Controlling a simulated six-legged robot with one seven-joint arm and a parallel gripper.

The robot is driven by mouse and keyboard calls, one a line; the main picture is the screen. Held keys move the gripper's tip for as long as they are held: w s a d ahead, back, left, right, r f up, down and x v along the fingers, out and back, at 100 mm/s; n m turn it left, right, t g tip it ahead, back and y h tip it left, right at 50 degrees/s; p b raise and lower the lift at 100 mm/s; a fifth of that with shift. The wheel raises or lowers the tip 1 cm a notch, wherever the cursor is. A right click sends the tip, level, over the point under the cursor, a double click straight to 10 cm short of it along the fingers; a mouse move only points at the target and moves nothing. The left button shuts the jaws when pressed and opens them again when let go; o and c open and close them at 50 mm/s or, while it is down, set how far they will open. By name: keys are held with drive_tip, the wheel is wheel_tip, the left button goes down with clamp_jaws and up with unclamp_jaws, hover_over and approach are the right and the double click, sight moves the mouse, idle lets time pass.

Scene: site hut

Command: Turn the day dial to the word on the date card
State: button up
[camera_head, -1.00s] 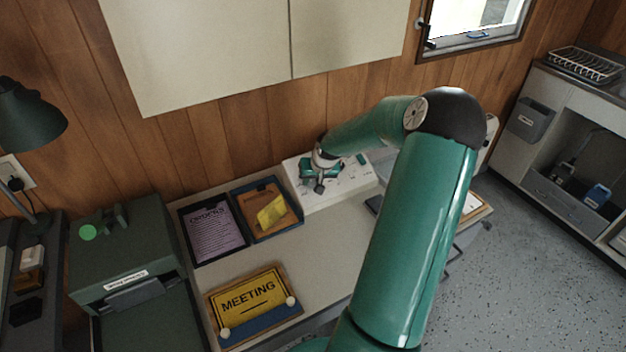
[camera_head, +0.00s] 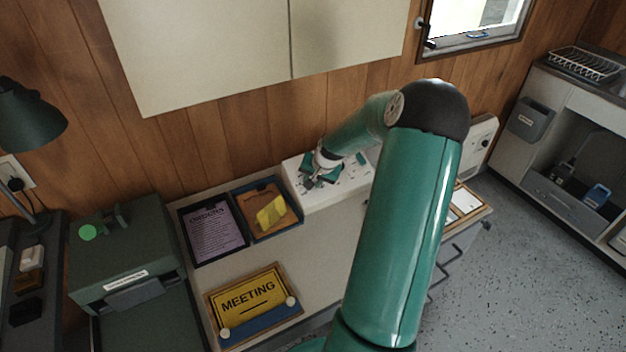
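My gripper (camera_head: 311,183) is at the white panel (camera_head: 345,184) at the back of the desk, against the wall. The panel has small dark marks on its face. The gripper covers the panel's left part, and a dial there cannot be made out. Whether the fingers are open or shut is too small to tell. I cannot tell any date card apart for certain. A yellow sign reading MEETING (camera_head: 250,297) lies at the front of the desk.
Two dark trays stand left of the panel, one with a purple sheet (camera_head: 215,232), one with an orange board and a yellow note (camera_head: 271,212). A green cabinet (camera_head: 122,262) stands at the left. The desk middle (camera_head: 315,250) is clear.

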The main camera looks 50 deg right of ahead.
drive_tip(key=m, duration=0.3)
drive_tip(key=shift+m, duration=0.3)
drive_tip(key=m, duration=0.3)
drive_tip(key=shift+m+t, duration=0.3)
drive_tip(key=m, duration=0.3)
drive_tip(key=shift+m, duration=0.3)
drive_tip(key=shift+m+t, duration=0.3)
drive_tip(key=shift+m, duration=1.7)
drive_tip(key=shift+s, duration=0.1)
drive_tip(key=o, duration=1)
drive_tip(key=shift+r, duration=0.1)
